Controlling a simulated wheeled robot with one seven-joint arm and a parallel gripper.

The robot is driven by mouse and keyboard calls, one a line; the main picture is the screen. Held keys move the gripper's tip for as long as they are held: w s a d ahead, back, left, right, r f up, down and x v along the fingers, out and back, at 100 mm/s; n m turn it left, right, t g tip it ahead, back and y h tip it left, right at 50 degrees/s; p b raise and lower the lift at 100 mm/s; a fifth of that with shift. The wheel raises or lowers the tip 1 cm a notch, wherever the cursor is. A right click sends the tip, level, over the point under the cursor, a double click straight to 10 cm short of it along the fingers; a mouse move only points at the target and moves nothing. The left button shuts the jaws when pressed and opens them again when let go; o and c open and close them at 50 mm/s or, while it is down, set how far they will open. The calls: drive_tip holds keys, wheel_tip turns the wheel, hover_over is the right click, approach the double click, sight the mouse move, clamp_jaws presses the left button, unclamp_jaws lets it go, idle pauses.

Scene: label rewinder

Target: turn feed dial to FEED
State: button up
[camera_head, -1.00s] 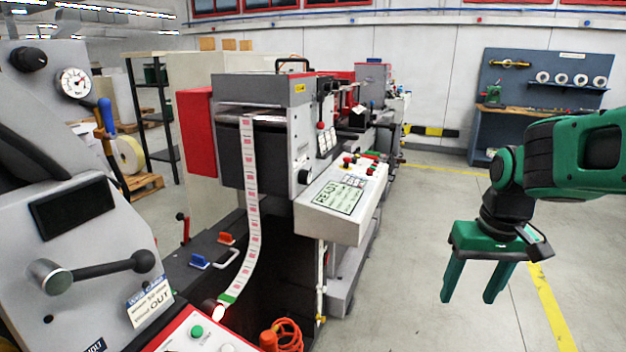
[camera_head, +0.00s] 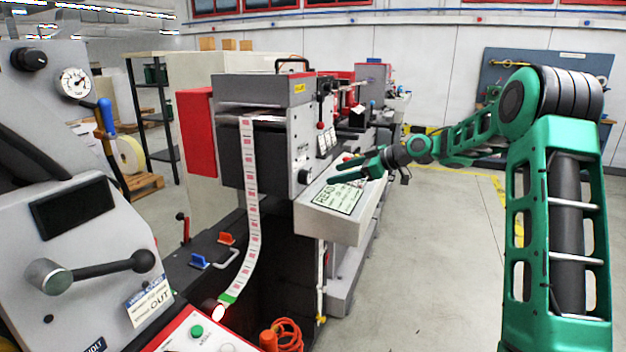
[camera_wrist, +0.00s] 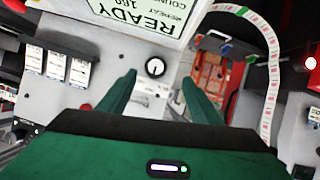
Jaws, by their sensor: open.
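The feed dial is a round black knob (camera_head: 304,176) on the grey side of the label machine, above the READY screen. In the wrist view the dial (camera_wrist: 155,68) has a white pointer mark, and a small white label lies just below it in the picture. I cannot read which setting it points to. My gripper (camera_head: 334,173) is open and empty, reaching left above the control panel toward the dial. In the wrist view the dial appears between and just beyond the fingertips (camera_wrist: 158,80), with no contact visible.
The READY screen (camera_head: 339,197) sits on the white control panel (camera_head: 325,222) below my gripper. A label strip (camera_head: 251,180) hangs left of the dial. Open floor (camera_head: 440,270) lies to the right.

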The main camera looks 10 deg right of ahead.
sight(309, 176)
drive_tip(key=shift+n+y, duration=0.3)
drive_tip(key=x, duration=0.7)
drive_tip(key=w+r+x, duration=0.1)
drive_tip(key=x, duration=0.3)
